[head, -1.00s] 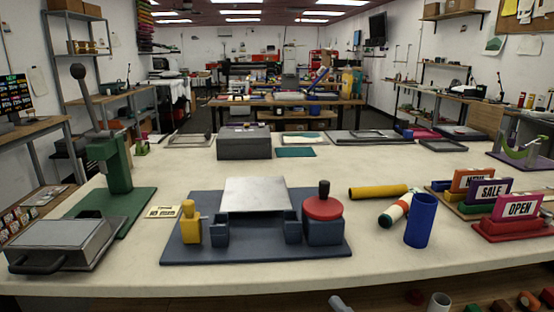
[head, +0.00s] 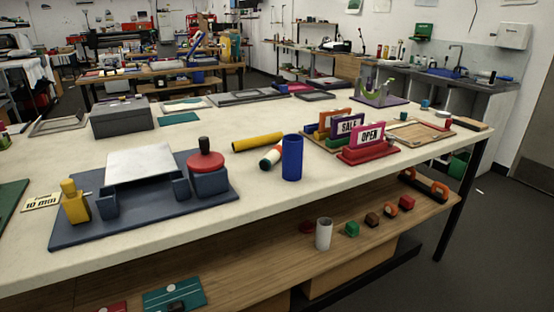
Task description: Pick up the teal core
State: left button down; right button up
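No tube in view is clearly the teal core. A small teal piece (head: 425,105) stands at the far right of the table, too small to make out its form. A small green block-like piece (head: 352,229) sits on the wooden lower shelf. A blue tube (head: 292,157) stands upright near the table's front edge. A white tube (head: 323,233) stands on the lower shelf. Neither of my grippers is in view.
The worktable (head: 240,205) carries a dark blue base (head: 140,220) with a metal plate, and a grey box (head: 122,117). Sign stands (head: 370,150) and a wooden tray (head: 405,131) are at the right. The lower shelf (head: 270,255) holds several small pieces. Dark floor (head: 495,235) is open at right.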

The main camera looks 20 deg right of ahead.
aim_at(271, 158)
jog(key=k, duration=0.25)
jog(key=z, duration=1.9)
jog(key=i, duration=1.15)
jog(key=u, duration=1.75)
